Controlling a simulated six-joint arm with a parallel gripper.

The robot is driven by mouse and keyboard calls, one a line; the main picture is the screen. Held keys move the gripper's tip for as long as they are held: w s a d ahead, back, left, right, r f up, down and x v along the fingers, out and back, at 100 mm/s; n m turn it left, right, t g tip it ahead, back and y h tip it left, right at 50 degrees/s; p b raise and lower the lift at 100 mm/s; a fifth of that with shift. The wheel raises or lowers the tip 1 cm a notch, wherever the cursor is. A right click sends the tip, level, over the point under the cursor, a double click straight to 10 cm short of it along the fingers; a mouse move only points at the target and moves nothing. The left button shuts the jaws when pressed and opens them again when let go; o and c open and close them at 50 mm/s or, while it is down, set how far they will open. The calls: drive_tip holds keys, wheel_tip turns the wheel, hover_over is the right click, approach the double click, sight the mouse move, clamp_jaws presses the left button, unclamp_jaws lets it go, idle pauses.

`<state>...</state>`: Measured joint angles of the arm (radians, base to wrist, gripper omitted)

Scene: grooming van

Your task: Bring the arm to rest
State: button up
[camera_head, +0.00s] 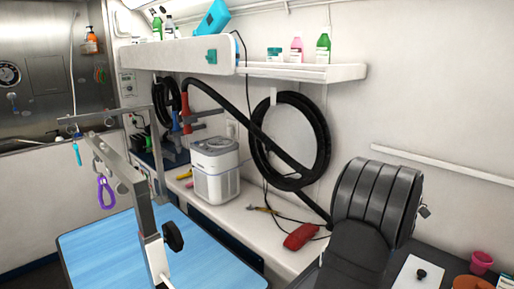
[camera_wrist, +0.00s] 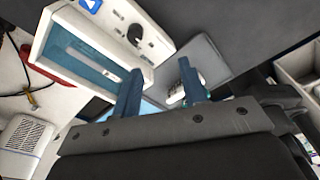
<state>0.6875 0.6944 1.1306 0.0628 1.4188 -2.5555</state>
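My gripper (camera_wrist: 160,68) shows only in the wrist view. Its two dark blue fingers stand apart, and nothing is seen gripped between them. Beyond the fingers is a white box-shaped unit (camera_wrist: 145,62) with a blue recessed panel and a black knob. A grey flat panel (camera_wrist: 208,58) lies beside it, behind the right finger. I cannot tell how far the fingertips are from either. My gripper cannot be made out in the head view.
In the head view, a grooming table (camera_head: 95,250) with a metal post stands at left. The counter holds a white appliance (camera_head: 215,172) and a red pouch (camera_head: 300,236). A black ribbed cylinder (camera_head: 375,200) fills the right. A shelf (camera_head: 305,71) with bottles is above.

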drive_tip(key=shift+s+a+f+m+t+h, duration=0.25)
drive_tip(key=shift+s+m, duration=0.55)
drive_tip(key=shift+m, duration=2.25)
drive_tip(key=shift+s+a+r+m+t+h, duration=0.1)
drive_tip(key=shift+s+a+m+t, duration=0.5)
drive_tip(key=shift+m, duration=2.5)
drive_tip(key=shift+s+a+f+m+t+h, duration=0.15)
drive_tip(key=shift+s+m, duration=0.85)
drive_tip(key=shift+m, duration=2.05)
drive_tip(key=shift+d, duration=0.1)
